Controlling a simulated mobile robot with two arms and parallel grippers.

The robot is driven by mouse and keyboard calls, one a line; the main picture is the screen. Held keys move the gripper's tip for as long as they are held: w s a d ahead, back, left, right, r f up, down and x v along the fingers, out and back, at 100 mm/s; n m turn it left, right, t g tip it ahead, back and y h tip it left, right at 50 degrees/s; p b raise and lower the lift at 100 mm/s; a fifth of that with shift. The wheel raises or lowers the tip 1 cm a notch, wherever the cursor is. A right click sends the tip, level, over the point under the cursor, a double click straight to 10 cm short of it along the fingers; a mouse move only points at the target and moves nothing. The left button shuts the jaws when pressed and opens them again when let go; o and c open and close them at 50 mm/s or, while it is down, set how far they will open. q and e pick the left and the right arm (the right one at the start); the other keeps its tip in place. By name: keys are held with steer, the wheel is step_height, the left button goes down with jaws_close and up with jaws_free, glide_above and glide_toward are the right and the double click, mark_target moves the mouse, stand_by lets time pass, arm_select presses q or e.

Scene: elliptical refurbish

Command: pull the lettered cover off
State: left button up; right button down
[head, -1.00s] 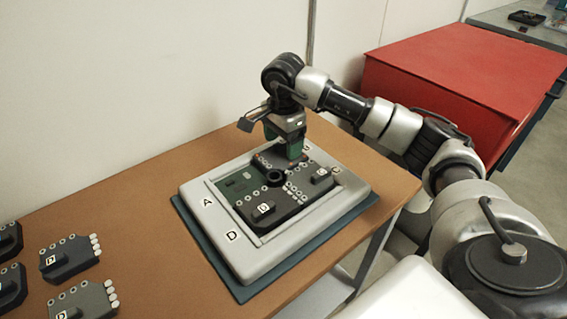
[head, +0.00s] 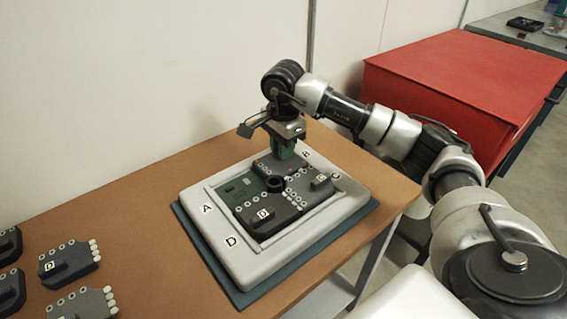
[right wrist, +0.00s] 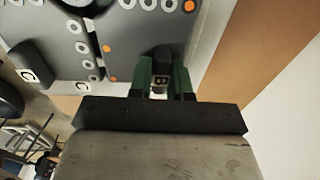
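The lettered cover (right wrist: 128,48) is a dark grey plate with rings, orange dots and a raised block handle, with a "B" tag at my fingers. It sits flat in the far corner of the pale frame (head: 222,222). My right gripper (head: 283,152) points down over it. In the right wrist view its green fingers (right wrist: 166,78) stand close on both sides of the handle and appear closed on it. The fingers hide part of the handle. My left gripper is not in view.
Covers tagged C (head: 296,194) and D (head: 268,216) sit in the same frame around a dark round hub (head: 275,184). The A corner shows a bare green board (head: 236,188). Several loose covers (head: 68,262) lie at the table's left. A red cabinet (head: 460,80) stands behind my right arm.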

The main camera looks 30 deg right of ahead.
steer(key=shift+r+g+p, duration=0.1)
steer(key=shift+g+p, duration=0.2)
steer(key=shift+p, duration=0.45)
stand_by(1.4)
step_height(320, 180, up, 12)
steer(key=p, duration=0.8)
steer(key=shift+r, duration=0.15)
